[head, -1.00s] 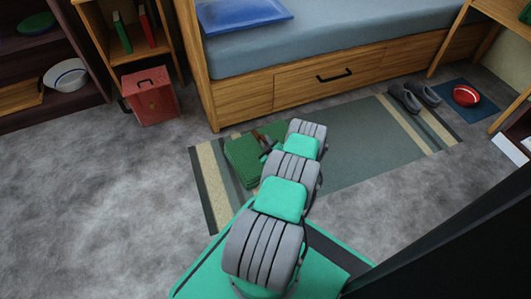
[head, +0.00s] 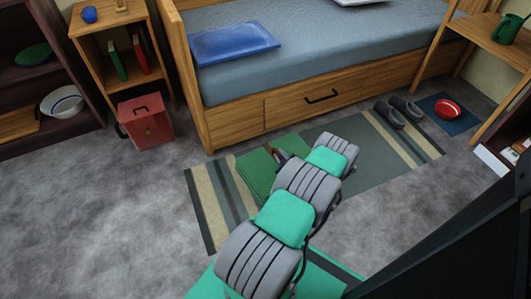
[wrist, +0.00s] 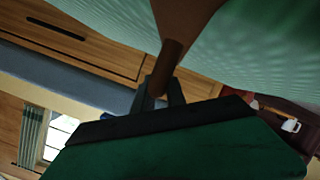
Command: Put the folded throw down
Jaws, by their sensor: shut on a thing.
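The folded throw (head: 258,176) is a thick green bundle with a brown strap or handle (head: 278,153) on top. In the head view it shows over the striped rug in front of the bed. My gripper (wrist: 163,90) is shut on the brown part, and the throw (wrist: 255,50) fills the upper right of the wrist view as pale green ribbed cloth. My arm hides the throw's right side in the head view. I cannot tell clearly how high it hangs above the rug.
The bed (head: 310,70) carries a blue pillow (head: 234,42). Its drawer front stands behind the rug (head: 385,160). Grey slippers (head: 398,110) and a blue mat (head: 443,108) with a red bowl (head: 447,108) lie right. A red box (head: 146,121) stands left. The left floor is clear.

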